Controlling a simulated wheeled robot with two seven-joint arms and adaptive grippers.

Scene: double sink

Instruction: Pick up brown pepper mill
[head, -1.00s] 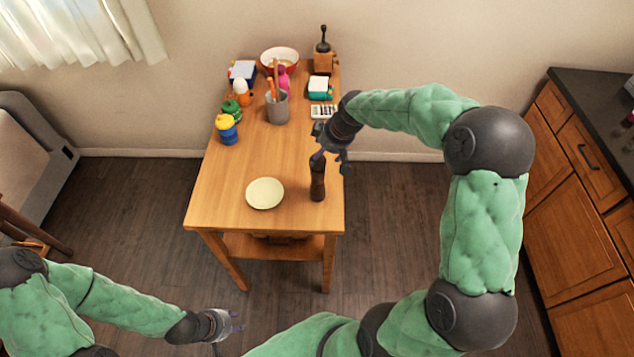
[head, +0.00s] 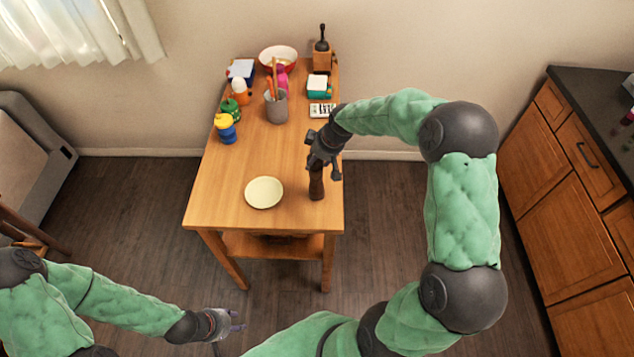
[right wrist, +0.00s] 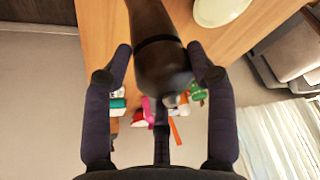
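The brown pepper mill (head: 317,186) stands upright near the right edge of the wooden table in the head view. Its top is hidden behind my right gripper (head: 322,160). In the right wrist view the dark mill (right wrist: 158,50) reaches between the two fingers of my right gripper (right wrist: 160,75). The fingers stand apart on either side of its rounded head; the left finger shows a small gap, and contact on the right is unclear. My left gripper (head: 232,322) is open and empty, low in the head view, away from the table.
A pale plate (head: 264,192) lies left of the mill on the table (head: 245,160). A grey utensil cup (head: 277,107), a bowl (head: 278,57), a coffee grinder (head: 322,55) and several small items stand farther back. The table around the mill is otherwise clear.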

